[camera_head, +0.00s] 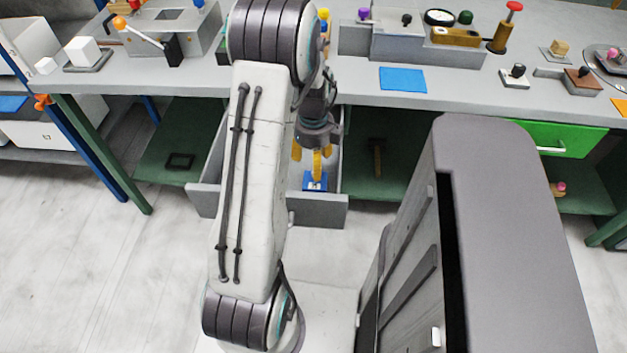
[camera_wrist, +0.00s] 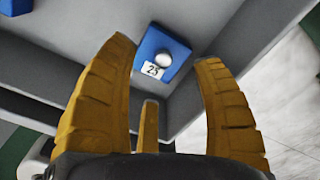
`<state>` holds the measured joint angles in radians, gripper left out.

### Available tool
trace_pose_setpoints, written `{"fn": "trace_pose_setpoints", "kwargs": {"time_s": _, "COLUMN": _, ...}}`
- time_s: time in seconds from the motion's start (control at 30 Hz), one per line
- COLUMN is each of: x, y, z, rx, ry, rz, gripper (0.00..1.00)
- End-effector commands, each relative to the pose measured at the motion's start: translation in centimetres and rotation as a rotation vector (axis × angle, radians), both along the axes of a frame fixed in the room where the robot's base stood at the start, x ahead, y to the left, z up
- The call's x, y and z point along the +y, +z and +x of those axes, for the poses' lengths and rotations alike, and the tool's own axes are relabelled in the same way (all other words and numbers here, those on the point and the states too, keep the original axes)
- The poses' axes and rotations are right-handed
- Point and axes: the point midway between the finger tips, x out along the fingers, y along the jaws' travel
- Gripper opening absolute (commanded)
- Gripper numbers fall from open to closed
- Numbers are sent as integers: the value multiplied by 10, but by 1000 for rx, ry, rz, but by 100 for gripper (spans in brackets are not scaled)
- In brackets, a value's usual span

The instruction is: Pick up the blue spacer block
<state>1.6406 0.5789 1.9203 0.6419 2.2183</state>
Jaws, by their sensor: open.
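The blue spacer block (camera_head: 315,181) lies in the open grey drawer (camera_head: 318,212) under the bench. In the wrist view the block (camera_wrist: 150,42) shows a white label reading 25 and a round pale knob on its top. It sits on the drawer floor close to a drawer wall (camera_wrist: 232,40). My gripper (camera_head: 314,165) reaches down into the drawer just above the block. Its yellow fingers (camera_wrist: 163,60) are spread apart, with the block beyond and between their tips. The gripper is empty. My arm hides the left part of the drawer in the head view.
The grey bench top (camera_head: 440,97) runs above the drawer, with a blue mat (camera_head: 403,79) and several fixtures on it. A green shelf (camera_head: 165,150) holds a dark square frame (camera_head: 179,161). A green drawer (camera_head: 550,139) is at the right.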

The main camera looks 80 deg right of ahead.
Motion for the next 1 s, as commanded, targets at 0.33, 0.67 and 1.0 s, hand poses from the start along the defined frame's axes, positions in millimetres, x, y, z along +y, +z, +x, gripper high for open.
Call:
{"fn": "trace_pose_setpoints", "kwargs": {"time_s": 0.33, "x": 4, "y": -40, "z": 0, "rx": 0, "ry": 2, "rz": 3, "gripper": 61}}
{"fn": "trace_pose_setpoints", "kwargs": {"time_s": 0.67, "x": 4, "y": -50, "z": 0, "rx": 0, "ry": 2, "rz": 0, "gripper": 61}}
{"fn": "trace_pose_setpoints", "kwargs": {"time_s": 1.0, "x": 4, "y": -50, "z": 0, "rx": 0, "ry": 3, "rz": 0, "gripper": 44}}
